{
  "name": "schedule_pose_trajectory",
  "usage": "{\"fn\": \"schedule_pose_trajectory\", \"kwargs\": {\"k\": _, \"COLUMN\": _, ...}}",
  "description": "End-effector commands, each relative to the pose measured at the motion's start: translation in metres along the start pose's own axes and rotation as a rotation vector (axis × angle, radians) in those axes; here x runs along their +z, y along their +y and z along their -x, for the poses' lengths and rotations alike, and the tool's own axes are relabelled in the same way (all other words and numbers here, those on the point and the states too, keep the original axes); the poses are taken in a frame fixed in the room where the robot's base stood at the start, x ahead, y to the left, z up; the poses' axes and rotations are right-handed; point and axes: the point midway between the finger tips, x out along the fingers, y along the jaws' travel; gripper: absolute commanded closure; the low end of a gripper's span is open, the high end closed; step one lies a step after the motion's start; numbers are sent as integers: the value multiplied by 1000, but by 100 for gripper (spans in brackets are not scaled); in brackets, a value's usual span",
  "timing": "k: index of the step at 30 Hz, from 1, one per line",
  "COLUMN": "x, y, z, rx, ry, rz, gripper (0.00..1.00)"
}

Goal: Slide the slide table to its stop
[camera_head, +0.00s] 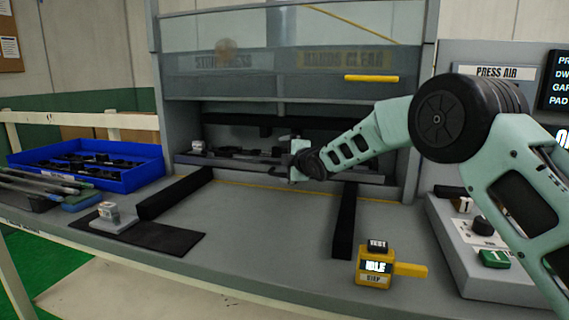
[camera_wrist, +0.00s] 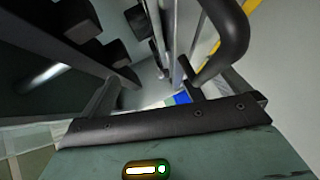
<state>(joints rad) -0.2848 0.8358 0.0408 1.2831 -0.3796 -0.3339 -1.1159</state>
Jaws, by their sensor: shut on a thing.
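The slide table (camera_head: 358,177) is a long grey plate at the back of the bench, inside the press opening. It lies across the far ends of two black rails, with dark parts on top. My gripper (camera_head: 296,164) is at its front edge, right of the middle, shut on what appears to be its handle. The grasp itself is small and partly hidden by my wrist. In the wrist view a curved black bar (camera_wrist: 232,38) shows close to the gripper at upper right. I cannot tell there exactly where the fingers touch.
The left rail (camera_head: 175,194) and right rail (camera_head: 343,220) run forward over clear grey bench. A black mat (camera_head: 165,236), blue tray (camera_head: 140,172) and loose bars are at left. A yellow tester (camera_head: 374,270) stands at front right, a control box (camera_head: 475,255) beyond it. The press guard (camera_head: 280,75) hangs above.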

Motion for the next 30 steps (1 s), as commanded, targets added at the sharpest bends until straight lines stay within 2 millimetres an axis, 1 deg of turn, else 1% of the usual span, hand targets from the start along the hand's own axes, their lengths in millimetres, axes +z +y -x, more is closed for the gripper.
{"fn": "schedule_pose_trajectory", "kwargs": {"k": 1, "x": -5, "y": 60, "z": 10, "rx": 101, "ry": 13, "rz": 10, "gripper": 18}}
{"fn": "schedule_pose_trajectory", "kwargs": {"k": 2, "x": -5, "y": 60, "z": 10, "rx": 101, "ry": 13, "rz": 10, "gripper": 18}}
{"fn": "schedule_pose_trajectory", "kwargs": {"k": 3, "x": 1, "y": 14, "z": 2, "rx": 17, "ry": -1, "rz": 0, "gripper": 21}}
{"fn": "schedule_pose_trajectory", "kwargs": {"k": 8, "x": 1, "y": 12, "z": 8, "rx": 18, "ry": -1, "rz": 2, "gripper": 23}}
{"fn": "schedule_pose_trajectory", "kwargs": {"k": 17, "x": 2, "y": 8, "z": 27, "rx": 18, "ry": -1, "rz": 2, "gripper": 28}}
{"fn": "schedule_pose_trajectory", "kwargs": {"k": 19, "x": 3, "y": 8, "z": 32, "rx": 19, "ry": -2, "rz": 2, "gripper": 31}}
{"fn": "schedule_pose_trajectory", "kwargs": {"k": 23, "x": 4, "y": 7, "z": 40, "rx": 18, "ry": -3, "rz": 2, "gripper": 34}}
{"fn": "schedule_pose_trajectory", "kwargs": {"k": 24, "x": 4, "y": 7, "z": 43, "rx": 19, "ry": -3, "rz": 2, "gripper": 47}}
{"fn": "schedule_pose_trajectory", "kwargs": {"k": 25, "x": 4, "y": 7, "z": 45, "rx": 18, "ry": -3, "rz": 2, "gripper": 66}}
{"fn": "schedule_pose_trajectory", "kwargs": {"k": 30, "x": 3, "y": 0, "z": 56, "rx": 9, "ry": -2, "rz": 0, "gripper": 66}}
